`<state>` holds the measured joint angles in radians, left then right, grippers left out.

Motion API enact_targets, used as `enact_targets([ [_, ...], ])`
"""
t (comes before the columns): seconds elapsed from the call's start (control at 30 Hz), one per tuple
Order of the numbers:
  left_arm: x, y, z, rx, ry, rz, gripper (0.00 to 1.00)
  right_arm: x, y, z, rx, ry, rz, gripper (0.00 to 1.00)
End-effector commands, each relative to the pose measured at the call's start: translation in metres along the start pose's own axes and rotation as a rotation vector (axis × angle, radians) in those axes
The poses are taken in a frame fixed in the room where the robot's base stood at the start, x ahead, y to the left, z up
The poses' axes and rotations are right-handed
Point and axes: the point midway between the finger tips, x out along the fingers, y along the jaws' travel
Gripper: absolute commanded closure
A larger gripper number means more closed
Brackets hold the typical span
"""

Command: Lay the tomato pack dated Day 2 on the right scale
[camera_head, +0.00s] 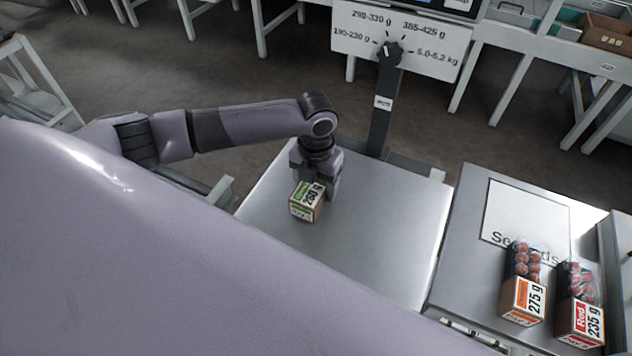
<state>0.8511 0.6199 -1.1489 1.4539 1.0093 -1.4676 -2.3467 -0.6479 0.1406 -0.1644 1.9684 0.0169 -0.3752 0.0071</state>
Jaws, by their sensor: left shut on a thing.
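A small tomato pack (306,204) with a green label and "260 g" print is in my left gripper (317,176). The gripper points down and is shut on it, over the left part of a steel scale plate (375,255). I cannot tell whether the pack touches the plate. Two more packs stand at the lower right: one with an orange label, "275 g" (522,299), and one with a red label, "235 g" (581,318). The day print on the packs is too small to read surely. My right gripper is not in view.
A post (381,125) behind the plate carries a dial (389,52) and a sign (345,43) with weight ranges. To the right, a steel bench (465,235) bears a "Seconds" sheet (525,215). The plate's right and front parts are clear.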

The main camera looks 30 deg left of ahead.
Motion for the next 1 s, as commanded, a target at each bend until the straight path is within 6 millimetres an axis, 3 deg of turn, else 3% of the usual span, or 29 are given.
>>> enact_targets([
  [0.6, 0.0075, -0.0003, 0.0002, 0.001, -0.001, -0.001, 0.72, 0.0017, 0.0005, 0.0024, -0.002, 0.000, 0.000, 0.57],
  [0.63, 0.0076, -0.0003, 0.0002, 0.001, -0.001, -0.001, 0.29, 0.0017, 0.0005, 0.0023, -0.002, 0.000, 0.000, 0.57],
  [0.7, 0.0073, -0.0003, 0.0002, 0.001, -0.001, -0.001, 0.06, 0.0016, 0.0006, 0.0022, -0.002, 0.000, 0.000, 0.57],
  [0.73, 0.0073, -0.0003, 0.0002, 0.001, -0.001, -0.001, 0.02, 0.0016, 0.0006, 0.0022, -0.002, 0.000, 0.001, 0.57],
  [1.0, 0.0081, 0.0001, -0.0003, 0.000, 0.001, 0.000, 0.02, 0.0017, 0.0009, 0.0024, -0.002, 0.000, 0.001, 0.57],
])
